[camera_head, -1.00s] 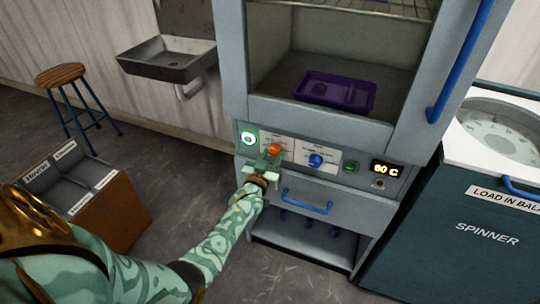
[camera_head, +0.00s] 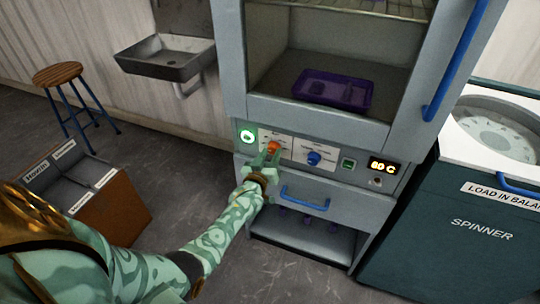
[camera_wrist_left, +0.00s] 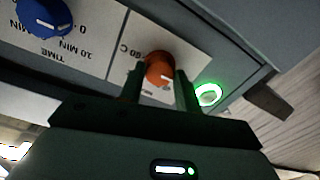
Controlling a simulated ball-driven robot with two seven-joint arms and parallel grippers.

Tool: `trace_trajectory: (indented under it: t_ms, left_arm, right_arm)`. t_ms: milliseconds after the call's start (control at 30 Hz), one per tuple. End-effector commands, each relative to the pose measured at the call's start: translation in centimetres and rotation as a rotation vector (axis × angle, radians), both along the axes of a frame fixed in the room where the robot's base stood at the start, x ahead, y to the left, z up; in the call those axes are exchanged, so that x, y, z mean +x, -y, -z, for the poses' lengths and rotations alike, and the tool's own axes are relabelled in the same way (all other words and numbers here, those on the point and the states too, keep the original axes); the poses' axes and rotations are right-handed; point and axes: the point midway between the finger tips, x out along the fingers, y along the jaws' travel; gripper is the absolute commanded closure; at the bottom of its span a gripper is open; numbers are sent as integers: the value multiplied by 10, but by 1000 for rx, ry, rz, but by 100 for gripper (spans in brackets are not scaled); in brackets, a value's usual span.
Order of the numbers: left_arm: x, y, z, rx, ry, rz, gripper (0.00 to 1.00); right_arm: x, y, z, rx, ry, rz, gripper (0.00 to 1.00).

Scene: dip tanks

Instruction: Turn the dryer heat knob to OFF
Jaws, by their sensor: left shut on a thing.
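The dryer (camera_head: 345,185) stands in front of me with a control panel below its chamber. The orange heat knob (camera_head: 273,147) is at the panel's left. My left gripper (camera_head: 268,158) reaches it from below and is shut on it. In the left wrist view the orange knob (camera_wrist_left: 160,69) sits between my two fingers (camera_wrist_left: 158,88). A label with "60 C" shows beside it, partly hidden. The knob's pointer is too unclear to read. My right gripper is not in view.
A blue time knob (camera_head: 313,158), a green-lit round button (camera_head: 247,136) and a small green switch (camera_head: 347,164) share the panel. A drawer with a blue handle (camera_head: 305,198) is below. The spinner (camera_head: 470,220) stands right, a brown box (camera_head: 105,210) left.

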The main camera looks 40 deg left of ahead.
Motion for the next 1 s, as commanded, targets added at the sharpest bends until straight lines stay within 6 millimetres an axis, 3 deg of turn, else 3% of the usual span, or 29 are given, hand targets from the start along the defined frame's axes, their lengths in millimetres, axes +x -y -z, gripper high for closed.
trace_trajectory:
  t_ms: [33, 100, 367, 533, 1000]
  left_arm:
    - [-1, 1, 3, -3, -7, 0, 64]
    - [-1, 1, 3, -3, -6, 0, 45]
    - [-1, 0, 1, -1, -2, 0, 45]
    - [-13, 4, -2, -1, -1, 0, 45]
    - [-127, 35, -2, -2, -4, 0, 45]
  right_arm:
    - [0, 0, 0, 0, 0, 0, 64]
    - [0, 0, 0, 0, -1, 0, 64]
    - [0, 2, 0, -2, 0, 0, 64]
    - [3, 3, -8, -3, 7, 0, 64]
    - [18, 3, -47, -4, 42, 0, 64]
